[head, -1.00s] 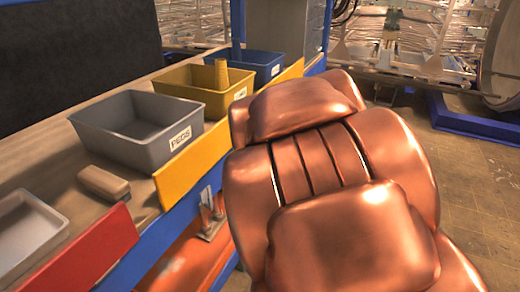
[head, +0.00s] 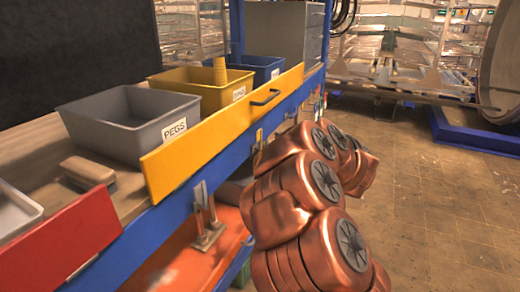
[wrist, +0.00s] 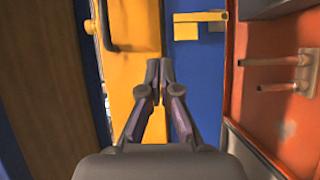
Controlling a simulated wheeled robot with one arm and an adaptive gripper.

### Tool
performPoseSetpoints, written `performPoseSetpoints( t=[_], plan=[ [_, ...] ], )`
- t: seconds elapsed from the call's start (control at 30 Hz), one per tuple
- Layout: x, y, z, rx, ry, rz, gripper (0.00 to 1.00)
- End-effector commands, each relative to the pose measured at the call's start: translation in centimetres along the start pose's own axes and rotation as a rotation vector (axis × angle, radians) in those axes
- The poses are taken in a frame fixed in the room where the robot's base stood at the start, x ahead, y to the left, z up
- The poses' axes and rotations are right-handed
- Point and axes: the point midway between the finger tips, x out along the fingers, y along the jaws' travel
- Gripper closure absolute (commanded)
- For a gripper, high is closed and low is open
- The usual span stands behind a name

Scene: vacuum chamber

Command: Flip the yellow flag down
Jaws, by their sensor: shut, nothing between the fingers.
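The yellow flag (head: 220,130) is a long flat panel standing up along the bench's front edge in the head view, with a dark handle (head: 265,97) on its face. In the wrist view the yellow flag (wrist: 135,65) runs up the left of centre, its handle (wrist: 105,28) at the top left. My gripper (wrist: 159,70) is shut and empty, its tips in front of the border between the flag and the blue beam (wrist: 195,85). I cannot tell whether the tips touch it. In the head view my copper arm hides the gripper.
Behind the flag stand a grey PEGS bin (head: 130,122), a yellow bin (head: 203,88) and a blue bin (head: 258,68). A red panel (head: 70,235) is at the left. A metal fixture (head: 207,222) sits on the orange lower shelf. Open floor (head: 440,200) lies right.

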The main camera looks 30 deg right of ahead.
Motion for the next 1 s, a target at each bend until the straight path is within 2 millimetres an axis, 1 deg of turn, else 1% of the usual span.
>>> performPoseSetpoints(
  t=[0.03,0.13,0.27,0.4,0.77,0.87,1.0],
  plan=[
    [-0.4,-1.7,-0.2,-0.005,0.045,0.004,1.00],
    [-0.9,-3.3,-1.4,-0.014,0.137,0.022,1.00],
    [-1.6,-4.5,-2.4,-0.014,0.213,0.040,1.00],
    [-2.0,-4.8,-2.9,-0.012,0.250,0.053,1.00],
    [-1.9,-4.8,-3.0,-0.012,0.253,0.053,1.00],
    [-1.4,-4.7,-3.2,-0.012,0.255,0.054,1.00],
    [0.1,-4.6,-3.6,-0.013,0.256,0.053,1.00]
  ],
)
